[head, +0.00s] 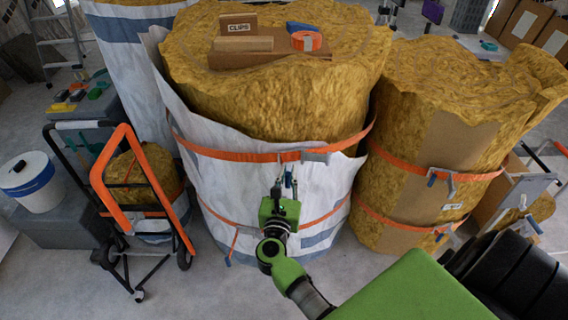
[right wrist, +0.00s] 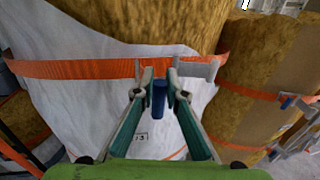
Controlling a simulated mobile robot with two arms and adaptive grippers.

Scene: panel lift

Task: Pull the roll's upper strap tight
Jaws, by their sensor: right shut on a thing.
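The middle roll of yellow insulation (head: 270,105) stands upright, partly wrapped in white sheet. Its upper strap (head: 225,154) is an orange band around it, with a grey metal buckle (head: 314,157) at the front; the strap also crosses the right wrist view (right wrist: 75,69). My right gripper (head: 288,180) is at the roll's front, just below the buckle. In the right wrist view its fingers (right wrist: 159,80) close around a blue tab (right wrist: 159,98) hanging below the strap. The exact finger contact is hard to see. My left gripper is not in view.
A lower orange strap (head: 328,216) circles the same roll. A cardboard tray (head: 270,60) with a clips box lies on top. An orange-framed hand truck (head: 120,180) stands at left, and another strapped roll (head: 440,110) stands close at right. Some floor is clear in front.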

